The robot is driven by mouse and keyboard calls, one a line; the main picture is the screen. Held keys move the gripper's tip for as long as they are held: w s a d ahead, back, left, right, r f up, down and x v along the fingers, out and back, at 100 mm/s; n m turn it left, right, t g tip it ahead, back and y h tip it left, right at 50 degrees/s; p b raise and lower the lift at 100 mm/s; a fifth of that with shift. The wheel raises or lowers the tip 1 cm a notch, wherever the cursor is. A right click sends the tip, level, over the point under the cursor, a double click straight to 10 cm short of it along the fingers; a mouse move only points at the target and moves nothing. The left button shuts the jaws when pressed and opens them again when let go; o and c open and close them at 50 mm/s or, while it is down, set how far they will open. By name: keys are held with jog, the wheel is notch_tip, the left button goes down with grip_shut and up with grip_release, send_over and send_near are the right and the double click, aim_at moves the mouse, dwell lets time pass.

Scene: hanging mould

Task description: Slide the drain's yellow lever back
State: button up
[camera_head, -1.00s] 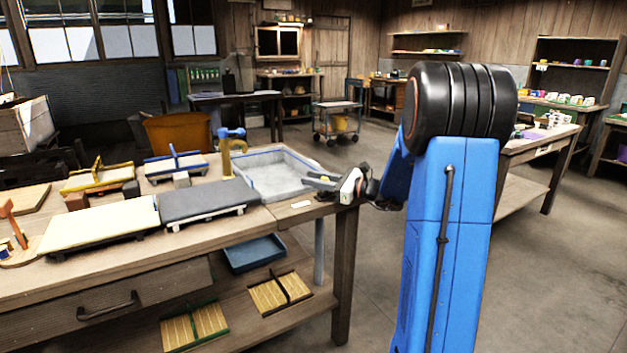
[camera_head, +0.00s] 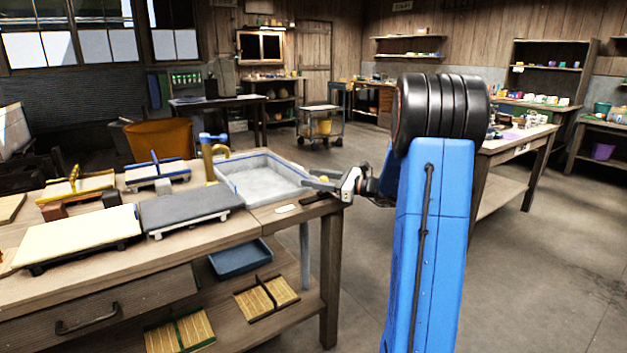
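A shallow grey basin (camera_head: 238,190) with a pale blue rim sits at the back right of the workbench. A small yellow knob (camera_head: 323,179), which looks like the drain's lever, shows at the basin's right end. My gripper (camera_head: 308,181) reaches in from the right over the bench's right end. Its two grey fingers point left and look apart, with the yellow knob between them in the picture. I cannot tell whether they touch it. The rest of the lever and the drain are hidden or too small to see.
A brass tap (camera_head: 209,165) with a blue handle stands at the basin's left. A grey-topped mould (camera_head: 190,207) and a cream one (camera_head: 80,236) lie on the bench (camera_head: 285,220). A blue tray (camera_head: 240,258) is on the shelf below. The floor right of the bench is clear.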

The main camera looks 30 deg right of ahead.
jog(key=shift+s, duration=0.1)
jog(key=v, duration=1.7)
jog(key=shift+d, duration=0.1)
jog(key=s+a+f+n+g, duration=0.1)
jog(key=s+a+n+g, duration=0.25)
jog(key=a, duration=0.55)
jog(key=s+a+f+n+g+h, duration=0.1)
jog(key=s+a+n+g, duration=0.25)
jog(key=a, duration=0.65)
jog(key=s+a+f+n+g, duration=0.1)
jog(key=s+a+n+g, duration=0.2)
jog(key=a, duration=0.6)
jog(key=s+a+f+n+h, duration=0.2)
jog(key=s+n+h, duration=0.2)
jog(key=s+n, duration=0.4)
jog(key=s+a+f+n+h, duration=0.3)
jog(key=s+n+h, duration=0.2)
jog(key=s+n, duration=0.3)
jog(key=shift+s+n+h, duration=0.3)
jog(key=shift+s, duration=0.75)
